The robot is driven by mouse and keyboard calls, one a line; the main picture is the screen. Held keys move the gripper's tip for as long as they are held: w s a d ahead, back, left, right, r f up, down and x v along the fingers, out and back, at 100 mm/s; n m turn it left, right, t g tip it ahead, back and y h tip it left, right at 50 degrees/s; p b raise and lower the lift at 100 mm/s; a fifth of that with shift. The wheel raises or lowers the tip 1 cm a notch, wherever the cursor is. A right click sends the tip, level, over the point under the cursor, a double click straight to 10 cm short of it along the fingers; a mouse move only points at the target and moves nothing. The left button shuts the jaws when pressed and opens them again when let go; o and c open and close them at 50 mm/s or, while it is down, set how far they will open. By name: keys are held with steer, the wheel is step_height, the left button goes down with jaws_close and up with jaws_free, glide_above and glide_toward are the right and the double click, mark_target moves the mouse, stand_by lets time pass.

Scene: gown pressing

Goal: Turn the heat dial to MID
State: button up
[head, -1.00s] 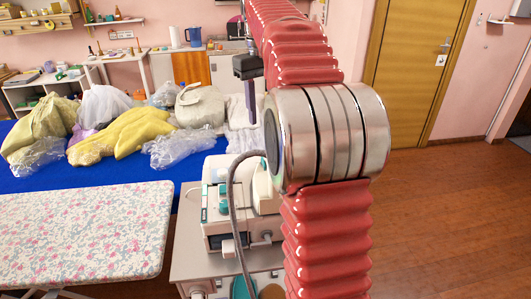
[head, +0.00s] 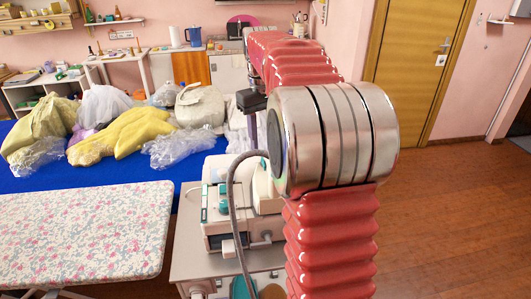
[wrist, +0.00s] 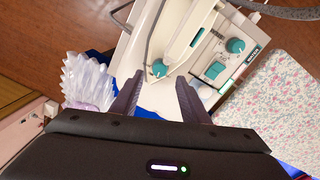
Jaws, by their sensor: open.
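A white steam unit (head: 212,222) with teal controls stands on a grey cart left of my arm. It also shows in the wrist view, with a teal knob (wrist: 235,45) and a smaller teal control (wrist: 215,70) on its panel. A white iron-shaped body (wrist: 190,38) lies beside the panel, with a round teal dial (wrist: 160,68) near its end. I cannot tell which one is the heat dial, and no setting marks are legible. My gripper (wrist: 159,77) is open and empty, its fingertips pointing towards the dial on the iron-shaped body. Contact is not visible.
A grey hose (head: 232,195) arches over the unit. A floral ironing board (head: 80,230) lies left. A blue table (head: 130,172) with bagged garments and a yellow cloth (head: 120,138) is behind. Clear plastic (wrist: 88,80) shows left of the fingers. Wooden floor is free at right.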

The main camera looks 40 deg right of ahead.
steer(key=shift+d+f, duration=0.15)
steer(key=shift+f, duration=2.45)
steer(key=shift+c, duration=0.2)
jaws_close()
steer(key=shift+o, duration=0.2)
jaws_free()
steer(key=shift+r, duration=0.1)
step_height(320, 180, up, 14)
steer(key=shift+a+f, duration=0.25)
steer(key=shift+a, duration=0.05)
